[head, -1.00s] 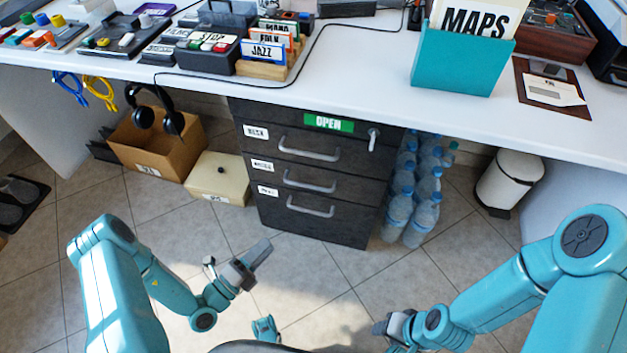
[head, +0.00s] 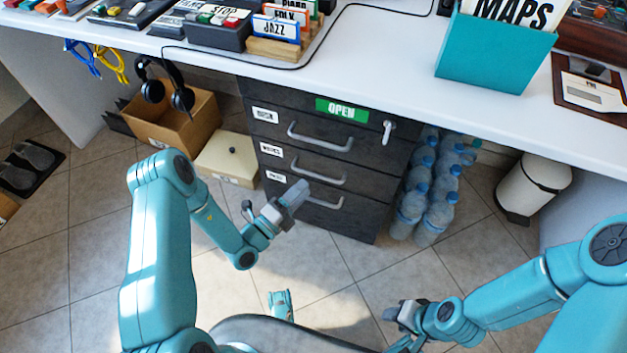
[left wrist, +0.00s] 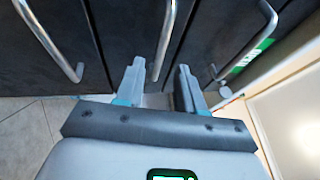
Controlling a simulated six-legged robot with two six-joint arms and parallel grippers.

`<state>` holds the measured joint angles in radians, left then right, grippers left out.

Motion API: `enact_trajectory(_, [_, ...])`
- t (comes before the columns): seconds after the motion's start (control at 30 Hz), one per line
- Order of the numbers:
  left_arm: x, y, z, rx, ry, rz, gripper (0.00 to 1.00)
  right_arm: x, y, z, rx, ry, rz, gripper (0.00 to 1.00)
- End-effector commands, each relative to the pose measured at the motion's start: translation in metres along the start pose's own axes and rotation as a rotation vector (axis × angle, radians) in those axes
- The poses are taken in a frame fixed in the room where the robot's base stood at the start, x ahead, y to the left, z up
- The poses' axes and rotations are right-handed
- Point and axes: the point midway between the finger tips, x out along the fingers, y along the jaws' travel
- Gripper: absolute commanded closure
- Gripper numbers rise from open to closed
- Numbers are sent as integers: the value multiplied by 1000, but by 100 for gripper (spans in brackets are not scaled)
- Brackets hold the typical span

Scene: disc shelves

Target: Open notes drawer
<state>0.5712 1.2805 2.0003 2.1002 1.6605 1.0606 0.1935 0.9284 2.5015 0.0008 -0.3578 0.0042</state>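The dark drawer cabinet (head: 345,225) under the desk has three drawers, all shut, each with a grey bar handle. The middle drawer's small label (head: 271,150) appears to read NOTES; its handle (head: 318,172) is partly visible above my left gripper (head: 297,190). In the left wrist view, my left gripper (left wrist: 160,78) is open and empty. The middle handle (left wrist: 168,35) lines up with the gap between its fingers; contact cannot be told. My right gripper (head: 398,312) is low at the right, away from the cabinet, and its opening is unclear.

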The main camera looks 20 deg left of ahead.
Motion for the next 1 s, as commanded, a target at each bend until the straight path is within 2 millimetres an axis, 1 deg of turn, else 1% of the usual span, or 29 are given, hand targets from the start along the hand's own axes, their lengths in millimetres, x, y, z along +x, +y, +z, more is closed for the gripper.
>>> enact_trajectory(0.03, [12,2,-1,4,5,-4,62,5,2,-1,2,2,0,57])
enact_trajectory(0.1, [25,2,-1,3,3,-4,62,7,4,-2,4,4,1,57])
enact_trajectory(0.2, [40,2,-1,3,4,-2,62,10,5,-2,6,6,1,57])
enact_trajectory(0.3, [49,1,-1,1,2,-2,62,11,6,-3,8,7,1,57])
enact_trajectory(0.43, [54,0,0,1,0,-1,62,11,6,-3,8,8,1,57])
enact_trajectory(0.63, [54,0,0,1,0,0,62,10,6,-3,8,8,1,57])
enact_trajectory(0.67, [54,0,0,1,0,0,69,10,6,-3,8,8,1,57])
enact_trajectory(0.7, [54,0,0,1,0,0,82,10,6,-3,8,8,1,57])
enact_trajectory(0.77, [54,0,0,0,0,0,100,10,6,-3,8,8,1,57])
enact_trajectory(1.0, [53,0,0,0,0,0,100,10,6,-3,8,8,1,57])
